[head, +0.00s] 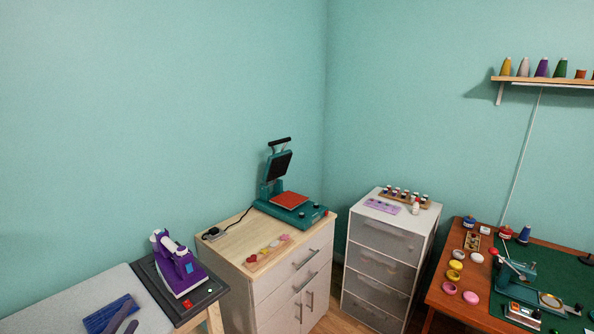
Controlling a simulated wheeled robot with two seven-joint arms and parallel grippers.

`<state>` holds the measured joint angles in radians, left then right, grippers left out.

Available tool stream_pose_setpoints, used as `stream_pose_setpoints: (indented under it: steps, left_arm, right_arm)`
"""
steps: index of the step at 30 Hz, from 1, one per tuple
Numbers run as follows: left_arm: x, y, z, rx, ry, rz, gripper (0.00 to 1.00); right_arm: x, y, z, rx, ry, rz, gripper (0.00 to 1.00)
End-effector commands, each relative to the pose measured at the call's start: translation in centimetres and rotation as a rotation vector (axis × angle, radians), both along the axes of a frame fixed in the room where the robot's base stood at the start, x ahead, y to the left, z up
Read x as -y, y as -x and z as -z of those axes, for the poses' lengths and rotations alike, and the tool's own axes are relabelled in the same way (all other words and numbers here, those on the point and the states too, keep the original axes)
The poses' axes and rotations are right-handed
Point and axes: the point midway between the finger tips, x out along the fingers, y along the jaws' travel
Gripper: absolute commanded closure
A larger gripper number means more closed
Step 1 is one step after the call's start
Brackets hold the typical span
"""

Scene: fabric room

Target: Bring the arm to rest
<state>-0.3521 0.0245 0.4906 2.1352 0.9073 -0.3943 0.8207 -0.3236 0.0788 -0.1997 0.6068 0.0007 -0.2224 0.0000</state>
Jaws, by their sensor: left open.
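The tips of my left gripper (132,312) show at the bottom left edge as two dark, slim fingers, apart from each other with nothing seen between them. They are over the grey ironing surface, in front of a folded blue cloth (100,316). Whether they touch the cloth I cannot tell. The rest of the left arm is out of the frame. My right gripper is not in view.
A purple iron (180,268) stands on a black rest (208,292) right of the gripper. A wooden cabinet (285,268) bears a green heat press (290,207). A white drawer unit (380,260) and a table with a green mat (560,270) stand right.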

Motion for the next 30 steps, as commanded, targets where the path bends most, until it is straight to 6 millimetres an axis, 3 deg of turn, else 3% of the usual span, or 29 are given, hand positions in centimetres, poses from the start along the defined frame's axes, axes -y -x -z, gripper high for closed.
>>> stream_pose_setpoints:
  steps: [4,8,14,21,28,29,30]
  left_arm:
    - [3.8,-0.4,1.6,-0.127,-0.151,0.127,0.37]
    - [7.2,0.0,3.4,-0.253,-0.306,0.254,0.37]
    - [12.4,2.3,6.9,-0.471,-0.601,0.495,0.37]
    - [16.9,8.1,10.6,-0.747,-0.998,0.837,0.37]
    - [18.2,15.3,11.6,-0.993,-1.332,1.172,0.37]
    - [18.2,16.0,11.9,-1.018,-1.361,1.206,0.37]
    - [18.2,15.5,13.6,-1.021,-1.349,1.205,0.37]
  right_arm:
    - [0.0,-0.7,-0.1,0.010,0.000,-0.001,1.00]
    - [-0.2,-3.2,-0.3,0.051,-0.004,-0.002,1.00]
    - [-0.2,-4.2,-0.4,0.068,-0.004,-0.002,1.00]
    - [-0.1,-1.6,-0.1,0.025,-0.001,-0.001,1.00]
    - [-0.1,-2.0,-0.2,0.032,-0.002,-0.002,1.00]
    - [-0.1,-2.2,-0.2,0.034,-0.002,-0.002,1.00]
    - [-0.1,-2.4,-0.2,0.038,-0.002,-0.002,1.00]
